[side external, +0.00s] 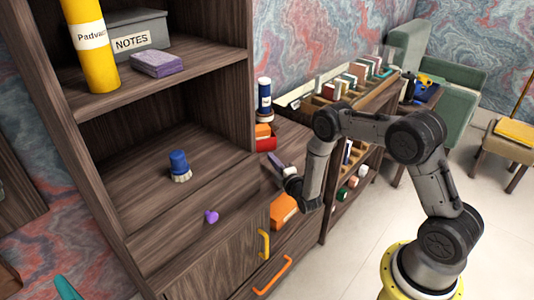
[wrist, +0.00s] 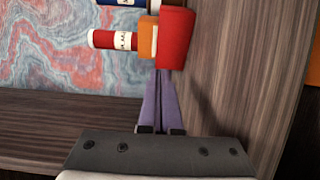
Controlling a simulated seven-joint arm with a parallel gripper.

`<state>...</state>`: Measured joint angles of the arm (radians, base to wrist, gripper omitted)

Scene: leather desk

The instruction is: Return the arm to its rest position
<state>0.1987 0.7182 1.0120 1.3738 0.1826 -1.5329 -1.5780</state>
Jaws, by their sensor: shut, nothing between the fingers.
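My gripper (side external: 272,158) is at the end of my arm, in front of the right side of the dark wood cabinet in the side external view. Its fingers point up and to the left, toward a small group of red and orange things. In the wrist view the two purple fingers of my gripper (wrist: 163,74) lie together with nothing held. Their tips appear just below a red block (wrist: 176,38) and an orange block (wrist: 148,37). I cannot tell whether they touch. My arm is bent, with its elbow raised over the low shelf side.
The wood cabinet (side external: 190,78) holds a blue brush (side external: 179,165), a purple block (side external: 157,63), a NOTES box (side external: 135,38) and a yellow cylinder (side external: 92,45). A blue bottle (side external: 264,96) stands near my gripper. An orange thing (side external: 284,209) lies below it. Open floor (side external: 345,262) lies right.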

